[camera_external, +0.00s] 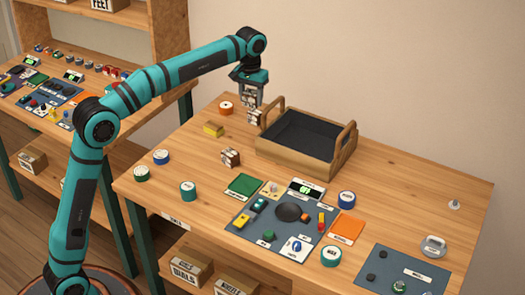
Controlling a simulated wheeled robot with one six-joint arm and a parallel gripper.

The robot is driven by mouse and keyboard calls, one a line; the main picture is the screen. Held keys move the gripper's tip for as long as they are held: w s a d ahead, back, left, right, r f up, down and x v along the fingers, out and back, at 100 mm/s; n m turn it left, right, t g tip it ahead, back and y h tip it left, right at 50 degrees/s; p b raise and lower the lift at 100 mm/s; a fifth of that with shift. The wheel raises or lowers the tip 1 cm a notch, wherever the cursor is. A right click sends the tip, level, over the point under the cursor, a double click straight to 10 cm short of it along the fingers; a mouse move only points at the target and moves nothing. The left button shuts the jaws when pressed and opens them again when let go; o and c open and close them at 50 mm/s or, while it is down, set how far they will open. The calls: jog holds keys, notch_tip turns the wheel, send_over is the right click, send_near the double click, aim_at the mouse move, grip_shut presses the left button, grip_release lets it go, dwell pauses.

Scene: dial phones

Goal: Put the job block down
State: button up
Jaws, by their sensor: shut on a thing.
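My gripper (252,98) is above the far part of the table (400,180), just left of the tray. It points down and is shut on a small brown block with white label patches, the job block (251,101). The fingers cover part of it, and its lettering is too small to read. A similar block (254,117) shows just below it, by the tray's left corner; I cannot tell how far apart they are. Another similar labelled block (230,157) stands on the table, nearer the camera.
A dark-lined wooden tray (338,167) with raised handles stands right of my gripper. A control panel (270,245) fills the front middle.

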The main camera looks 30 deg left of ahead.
send_over(302, 147)
jog(key=s+a, duration=0.1)
jog(key=a, duration=0.2)
notch_tip(302, 147, down, 3)
jog(key=shift+w+d+m, duration=0.5)
jog(key=shift+d, duration=0.95)
jog(key=shift+f, duration=7.9)
jog(key=shift+f, duration=0.1)
jog(key=o, duration=1)
notch_tip(302, 147, up, 12)
jog(key=shift+r, duration=0.1)
